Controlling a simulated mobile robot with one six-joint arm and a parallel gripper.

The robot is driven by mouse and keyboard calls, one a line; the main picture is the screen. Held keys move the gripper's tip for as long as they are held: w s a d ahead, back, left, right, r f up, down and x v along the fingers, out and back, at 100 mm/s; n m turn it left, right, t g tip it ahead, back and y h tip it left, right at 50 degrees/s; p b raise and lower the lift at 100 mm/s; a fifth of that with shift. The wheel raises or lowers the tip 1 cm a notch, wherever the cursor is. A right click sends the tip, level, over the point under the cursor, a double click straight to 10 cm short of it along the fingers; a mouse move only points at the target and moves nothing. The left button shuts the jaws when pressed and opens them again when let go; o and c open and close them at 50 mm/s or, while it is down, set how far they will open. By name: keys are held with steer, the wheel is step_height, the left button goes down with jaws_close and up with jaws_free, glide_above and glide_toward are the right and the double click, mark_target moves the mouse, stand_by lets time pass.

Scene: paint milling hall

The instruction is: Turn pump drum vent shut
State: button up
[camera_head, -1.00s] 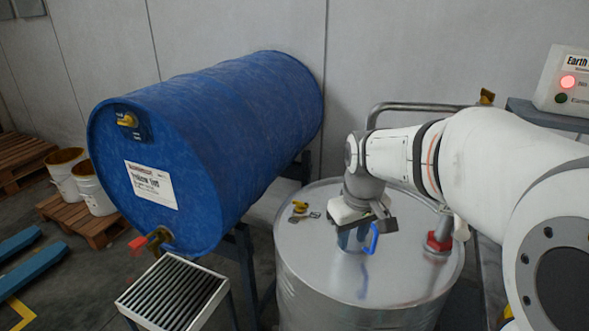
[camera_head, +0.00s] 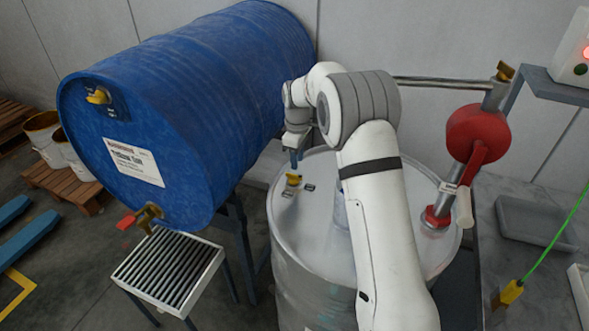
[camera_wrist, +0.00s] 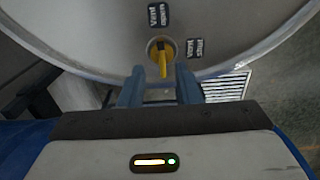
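The pump drum (camera_head: 330,235) is the upright steel drum. Its vent is a yellow handle (camera_head: 292,180) on a round brass-coloured fitting near the left edge of the lid; the handle also shows in the wrist view (camera_wrist: 162,60). There a "Vent open" label (camera_wrist: 158,15) lies above the fitting and a "Vent shut" label (camera_wrist: 194,48) to its right. The handle points down the picture, toward my gripper. My gripper (camera_head: 293,158) is just above the vent. In the wrist view the blue fingers of my gripper (camera_wrist: 160,72) are apart, one each side of the handle, with gaps visible.
A blue drum (camera_head: 190,100) lies on a stand close to the left, over a slatted grate (camera_head: 170,270). A red hand pump (camera_head: 478,133) rises from the lid's right side. A bench with a grey tray (camera_head: 535,223) stands at right.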

mark_target(296, 175)
steer(key=f, duration=0.5)
steer(key=shift+a+f+p, duration=0.25)
steer(key=shift+f+p, duration=0.1)
steer(key=shift+c, duration=0.5)
jaws_close()
